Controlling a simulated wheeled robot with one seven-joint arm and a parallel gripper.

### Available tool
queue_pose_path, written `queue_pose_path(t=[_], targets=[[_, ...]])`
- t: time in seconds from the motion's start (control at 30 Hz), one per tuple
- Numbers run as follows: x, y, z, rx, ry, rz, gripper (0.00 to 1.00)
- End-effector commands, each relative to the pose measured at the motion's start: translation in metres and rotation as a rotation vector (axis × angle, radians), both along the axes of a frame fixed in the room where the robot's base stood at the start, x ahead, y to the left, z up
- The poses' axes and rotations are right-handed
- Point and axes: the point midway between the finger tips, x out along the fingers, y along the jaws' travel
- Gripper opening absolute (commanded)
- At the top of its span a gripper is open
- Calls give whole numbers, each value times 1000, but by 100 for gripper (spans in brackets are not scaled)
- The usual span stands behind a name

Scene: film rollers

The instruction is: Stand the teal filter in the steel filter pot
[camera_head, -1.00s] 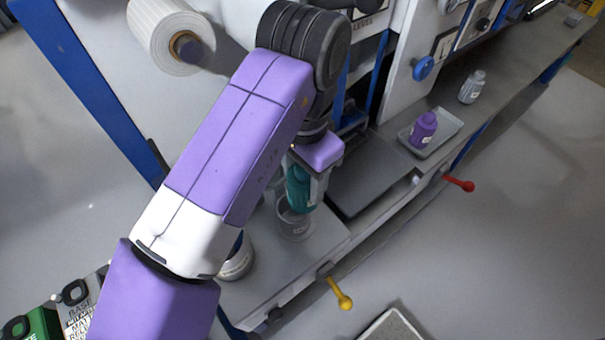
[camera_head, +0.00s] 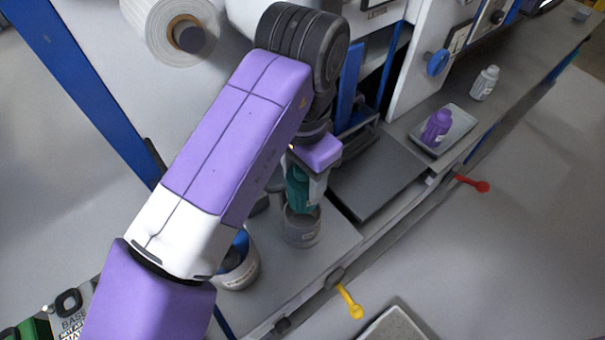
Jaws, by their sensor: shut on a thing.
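The teal filter (camera_head: 297,189) is upright in my gripper (camera_head: 312,184), which is shut on it. My arm and the gripper body hide part of the filter. The steel filter pot (camera_head: 303,232) stands on the grey bench directly below. The filter's lower end overlaps the pot's mouth in the picture and looks to be at or just inside the rim. I cannot tell how deep it sits.
A can with blue inside (camera_head: 238,268) stands left of the pot, partly behind my arm. A dark plate (camera_head: 378,178) lies to the right. A purple bottle (camera_head: 437,127) sits in a grey tray (camera_head: 462,124). Yellow (camera_head: 352,304) and red (camera_head: 475,184) handles stick out in front.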

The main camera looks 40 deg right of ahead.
Motion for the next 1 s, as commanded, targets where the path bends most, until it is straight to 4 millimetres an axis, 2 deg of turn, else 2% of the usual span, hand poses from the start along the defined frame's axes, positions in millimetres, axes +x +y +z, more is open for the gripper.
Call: queue_pose_path(t=[0.1,1.0], targets=[[0,0,-13,1,0,0,16],[0,0,-77,0,1,0,16]])
